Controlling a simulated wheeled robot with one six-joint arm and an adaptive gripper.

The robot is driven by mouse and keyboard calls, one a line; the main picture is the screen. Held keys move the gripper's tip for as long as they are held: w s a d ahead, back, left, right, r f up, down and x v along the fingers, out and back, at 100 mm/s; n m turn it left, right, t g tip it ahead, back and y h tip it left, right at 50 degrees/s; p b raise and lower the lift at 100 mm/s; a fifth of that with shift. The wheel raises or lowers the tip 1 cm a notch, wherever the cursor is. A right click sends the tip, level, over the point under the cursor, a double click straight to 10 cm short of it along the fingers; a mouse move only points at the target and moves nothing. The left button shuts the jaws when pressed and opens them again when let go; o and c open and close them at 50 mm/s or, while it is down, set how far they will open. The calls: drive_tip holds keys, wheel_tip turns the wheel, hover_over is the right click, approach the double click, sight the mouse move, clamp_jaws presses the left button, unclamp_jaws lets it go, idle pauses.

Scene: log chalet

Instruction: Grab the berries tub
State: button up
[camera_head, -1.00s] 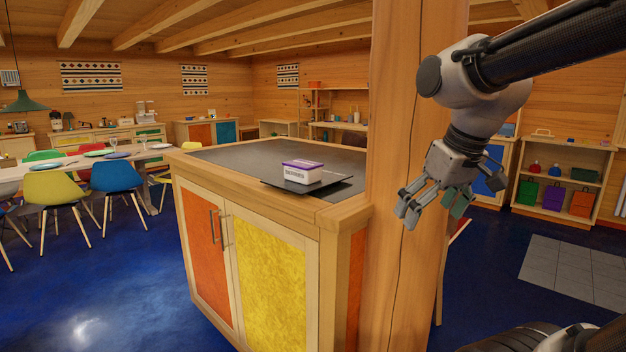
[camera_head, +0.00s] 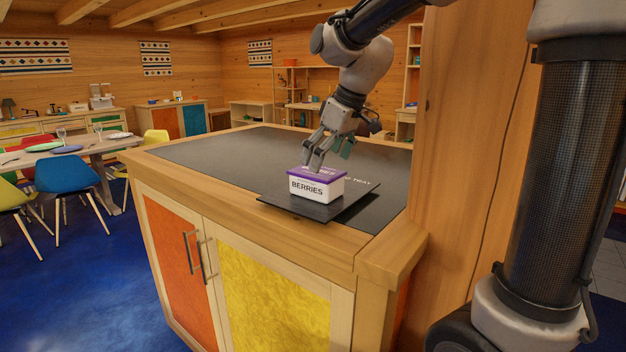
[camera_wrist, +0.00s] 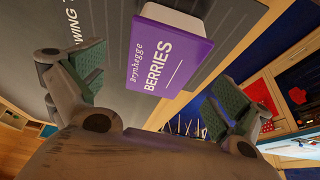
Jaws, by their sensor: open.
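The berries tub (camera_head: 316,186) is a small white box with a purple lid and the word BERRIES on its side. It sits on a dark flat tray (camera_head: 284,203) near the front right corner of the counter top. In the wrist view its purple lid (camera_wrist: 168,55) shows ahead of the fingers, between and beyond them. My gripper (camera_head: 327,156) is open and empty, pointing down just above and behind the tub's lid in the head view. In the wrist view the green-padded fingers (camera_wrist: 155,90) are spread apart, with the tub not between their tips.
The counter (camera_head: 218,153) has a dark top, mostly bare, and orange and yellow doors. A thick wooden post (camera_head: 465,150) stands right of it, close to my arm. A dining table (camera_head: 85,150) with coloured chairs is at the left.

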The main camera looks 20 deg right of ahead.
sight(317, 181)
drive_tip(key=x, duration=0.6)
drive_tip(key=shift+w+a+f, duration=0.1)
drive_tip(key=shift+f, duration=0.2)
